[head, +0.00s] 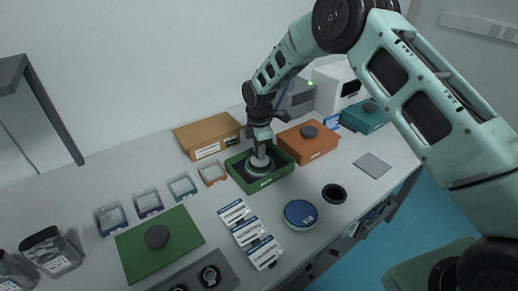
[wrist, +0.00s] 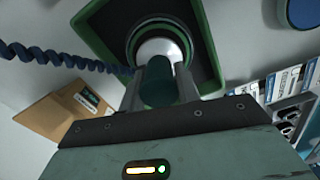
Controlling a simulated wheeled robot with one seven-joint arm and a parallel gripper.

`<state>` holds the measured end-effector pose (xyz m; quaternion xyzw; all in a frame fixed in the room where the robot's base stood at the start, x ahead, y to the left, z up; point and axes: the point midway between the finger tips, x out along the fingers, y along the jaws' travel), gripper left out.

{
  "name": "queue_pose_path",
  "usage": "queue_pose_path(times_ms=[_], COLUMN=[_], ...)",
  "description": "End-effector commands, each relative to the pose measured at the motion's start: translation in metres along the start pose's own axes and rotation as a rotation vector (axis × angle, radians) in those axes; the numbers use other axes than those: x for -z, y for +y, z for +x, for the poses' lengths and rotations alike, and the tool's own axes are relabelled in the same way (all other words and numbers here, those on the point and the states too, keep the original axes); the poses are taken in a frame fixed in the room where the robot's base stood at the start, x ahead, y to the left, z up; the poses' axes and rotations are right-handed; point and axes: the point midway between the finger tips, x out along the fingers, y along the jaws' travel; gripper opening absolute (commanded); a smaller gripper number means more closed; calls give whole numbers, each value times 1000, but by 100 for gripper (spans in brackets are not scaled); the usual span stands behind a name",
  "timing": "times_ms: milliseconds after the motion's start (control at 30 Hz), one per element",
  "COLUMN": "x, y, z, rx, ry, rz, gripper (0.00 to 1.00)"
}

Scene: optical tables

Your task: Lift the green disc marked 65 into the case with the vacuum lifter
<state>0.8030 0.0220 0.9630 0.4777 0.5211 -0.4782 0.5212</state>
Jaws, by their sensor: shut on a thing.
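My gripper (head: 261,148) is shut on the vacuum lifter, which stands upright over the open green case (head: 278,178). In the wrist view the lifter (wrist: 158,82) shows a dark green handle and a silver body between my fingers. Its lower end is inside the walls of the case (wrist: 206,55), near the middle. A round disc with a greenish rim (wrist: 131,37) shows under the lifter, within the case. The lifter covers most of it, so no 65 can be read. I cannot tell whether the disc rests on the case floor.
A green lid with a dark knob (head: 187,225) lies front left. An orange box (head: 312,152) and teal box (head: 366,122) stand right of the case, a cardboard box (head: 205,131) behind it. Label cards (head: 248,232), a blue disc (head: 300,213) and a black ring (head: 334,193) lie in front.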

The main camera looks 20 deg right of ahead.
Motion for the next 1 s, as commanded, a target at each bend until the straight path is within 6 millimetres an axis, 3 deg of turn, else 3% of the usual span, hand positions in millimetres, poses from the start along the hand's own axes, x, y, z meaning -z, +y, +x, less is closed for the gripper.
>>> queue_pose_path(times_ms=[100, 133, 200, 633, 767, 1000], x=[0, 0, 0, 0, 0, 0], y=[1, 1, 1, 1, 1, 1], z=[0, 0, 0, -9, -30, -86], rx=[-2, -2, -2, -3, -5, -7], ry=[0, 0, 0, 1, 0, 1], rz=[0, 0, 0, 0, 0, 1], gripper=[3, 38, 57, 58, 58, 58])
